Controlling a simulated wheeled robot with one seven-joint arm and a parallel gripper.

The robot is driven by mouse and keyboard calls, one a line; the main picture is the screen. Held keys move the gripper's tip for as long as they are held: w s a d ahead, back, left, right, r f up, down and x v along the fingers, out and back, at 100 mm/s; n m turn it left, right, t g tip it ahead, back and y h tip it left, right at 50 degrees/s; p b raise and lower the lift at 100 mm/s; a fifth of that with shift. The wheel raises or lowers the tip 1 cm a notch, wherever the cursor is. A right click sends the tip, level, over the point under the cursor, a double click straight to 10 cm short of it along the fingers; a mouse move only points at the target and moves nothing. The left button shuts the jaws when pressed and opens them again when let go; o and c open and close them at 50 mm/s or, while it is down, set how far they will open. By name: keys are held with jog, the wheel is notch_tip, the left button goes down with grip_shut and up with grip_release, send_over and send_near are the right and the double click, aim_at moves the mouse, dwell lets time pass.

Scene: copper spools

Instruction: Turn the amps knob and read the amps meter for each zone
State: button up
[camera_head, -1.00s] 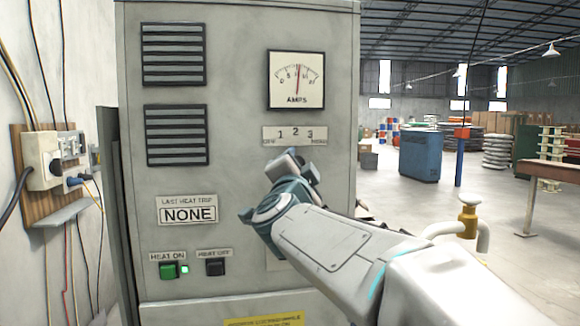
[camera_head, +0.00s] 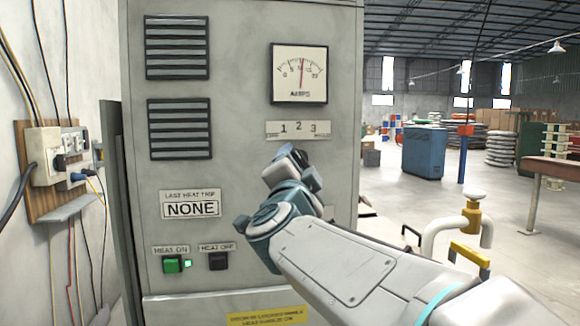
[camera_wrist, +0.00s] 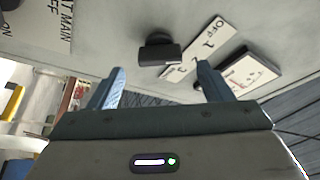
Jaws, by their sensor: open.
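The amps meter (camera_head: 299,74) is a white square dial high on the grey cabinet, its red needle near mid-scale, slightly right of upright. Below it is the selector label (camera_head: 298,130), marked 1, 2, 3 with smaller words at its ends. In the wrist view, the dark amps knob (camera_wrist: 160,50) stands out from the panel beside the label (camera_wrist: 203,47). My gripper (camera_wrist: 160,68) is open and empty there, its two blue fingers apart with the knob seen between them; I cannot tell whether they touch it. In the head view my gripper (camera_head: 292,168) hides the knob.
The green HEAT ON button (camera_head: 172,265) has a lit green lamp beside it; a black HEAT OFF button (camera_head: 218,262) is to its right. A sign (camera_head: 191,206) reads NONE. A white pipe with a yellow valve (camera_head: 472,215) stands right of the cabinet.

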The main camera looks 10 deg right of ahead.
jog(key=v, duration=0.9)
jog(key=shift+s, duration=0.15)
jog(key=a+f+n+g+y+p, duration=0.1)
jog(key=a+f+n+g+y, duration=0.1)
jog(key=f+n+g+y, duration=0.5)
jog(key=a+f+n+y+p, duration=0.1)
jog(key=a+f+n+y, duration=0.15)
jog(key=f+n, duration=0.6)
jog(key=s+d+f+g+h+p, duration=0.1)
jog(key=s+d+f+g, duration=0.3)
jog(key=s+f, duration=0.3)
jog(key=s+d+f+g+h, duration=0.1)
jog(key=s+d+f+g, duration=0.4)
jog(key=s+f, duration=0.3)
jog(key=shift+f+g+h+p, duration=0.3)
jog(key=shift+f+h+p, duration=0.05)
jog(key=shift+f, duration=0.55)
jog(key=shift+w+m, duration=0.1)
jog(key=shift+m, duration=0.15)
